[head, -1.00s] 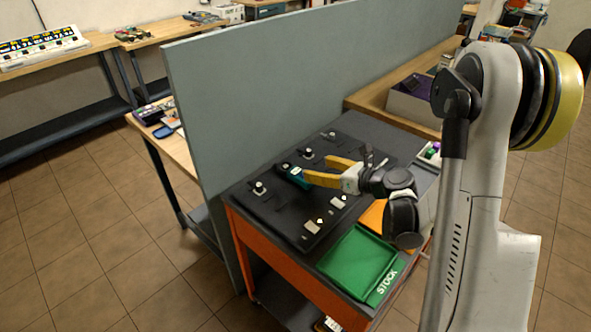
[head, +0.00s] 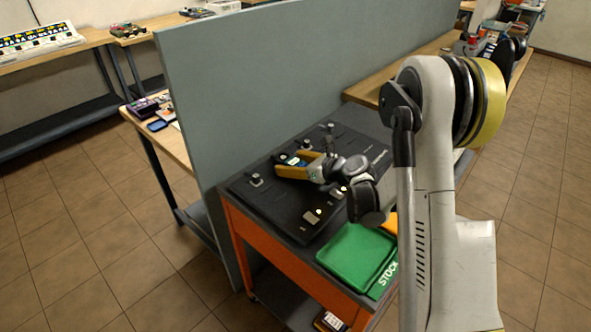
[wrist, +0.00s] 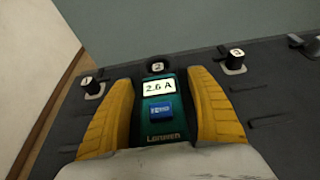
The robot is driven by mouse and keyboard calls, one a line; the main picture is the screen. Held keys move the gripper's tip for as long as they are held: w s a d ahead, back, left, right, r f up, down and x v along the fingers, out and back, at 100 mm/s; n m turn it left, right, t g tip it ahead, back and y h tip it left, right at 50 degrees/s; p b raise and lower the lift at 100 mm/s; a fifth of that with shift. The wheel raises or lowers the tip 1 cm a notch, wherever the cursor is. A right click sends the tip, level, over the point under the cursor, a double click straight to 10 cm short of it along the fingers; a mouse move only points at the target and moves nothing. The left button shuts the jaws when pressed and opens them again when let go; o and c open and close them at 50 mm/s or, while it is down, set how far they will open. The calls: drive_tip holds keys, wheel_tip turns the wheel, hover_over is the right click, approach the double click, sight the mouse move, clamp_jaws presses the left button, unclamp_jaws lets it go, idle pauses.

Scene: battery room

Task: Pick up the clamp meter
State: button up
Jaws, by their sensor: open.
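The clamp meter (wrist: 160,128) has a teal and dark body, a display reading 2.6 A and a blue button. It is at the middle of the wrist view, at the post marked 2 on the black board. In the head view only a little teal of the meter (head: 293,161) shows between the fingers. My gripper (head: 290,166) is open, with one yellow finger on each side of the meter. In the wrist view the fingers of my gripper (wrist: 161,88) flank the body; whether they touch it is unclear. The meter's lower end is hidden by my gripper.
The black board (head: 270,203) carries posts marked 1 (wrist: 93,88) and 3 (wrist: 234,61). It lies on an orange cart (head: 262,246). A green STOCK tray (head: 352,258) sits at the cart's front. A grey-blue partition (head: 250,80) rises close behind the board.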

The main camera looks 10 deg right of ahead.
drive_tip(key=shift+r, duration=0.1)
drive_tip(key=shift+c, duration=0.2)
clamp_jaws()
